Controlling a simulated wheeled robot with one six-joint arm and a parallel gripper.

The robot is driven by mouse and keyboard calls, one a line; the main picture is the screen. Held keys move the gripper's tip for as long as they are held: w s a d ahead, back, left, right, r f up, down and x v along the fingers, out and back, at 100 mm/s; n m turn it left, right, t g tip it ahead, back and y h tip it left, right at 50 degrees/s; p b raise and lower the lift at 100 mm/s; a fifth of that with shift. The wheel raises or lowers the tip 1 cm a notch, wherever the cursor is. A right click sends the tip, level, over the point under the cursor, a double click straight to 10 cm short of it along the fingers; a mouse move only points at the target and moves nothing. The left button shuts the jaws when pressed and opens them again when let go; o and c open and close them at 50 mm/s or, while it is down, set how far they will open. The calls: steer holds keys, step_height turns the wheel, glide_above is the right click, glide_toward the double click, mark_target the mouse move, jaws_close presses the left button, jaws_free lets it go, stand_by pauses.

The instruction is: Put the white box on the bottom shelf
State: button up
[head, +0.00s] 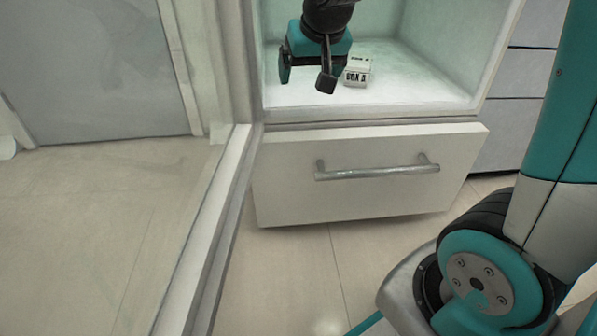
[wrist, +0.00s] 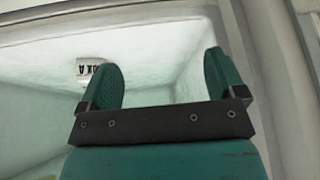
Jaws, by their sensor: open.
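The white box (head: 357,72) with black "BOX A" lettering stands on the pale floor of an open cabinet compartment (head: 420,98). My gripper (head: 306,76) is inside this compartment, open and empty, just left of the box in the head view. In the wrist view the box (wrist: 91,73) is at the left, partly hidden behind the left finger of my gripper (wrist: 162,75). The box is not between the fingers. Whether a finger touches it I cannot tell. The upper part of the compartment is out of view.
A white drawer (head: 365,200) with a metal bar handle (head: 375,173) sits below the compartment. A pale upright frame edge (head: 205,230) runs along the left side of the cabinet. The compartment's side walls are close around my gripper.

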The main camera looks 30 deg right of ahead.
steer(key=s+a+f+n+g+y, duration=0.1)
steer(key=s+a+n+g+y, duration=0.1)
steer(key=s+a+n, duration=0.3)
steer(key=s+a+f+n+g+y, duration=0.1)
steer(key=s+a+n+g+y, duration=0.2)
steer(key=s+a, duration=0.8)
steer(key=s+n, duration=0.2)
steer(key=s, duration=0.5)
steer(key=shift+a+f+g, duration=0.3)
steer(key=shift+a, duration=0.1)
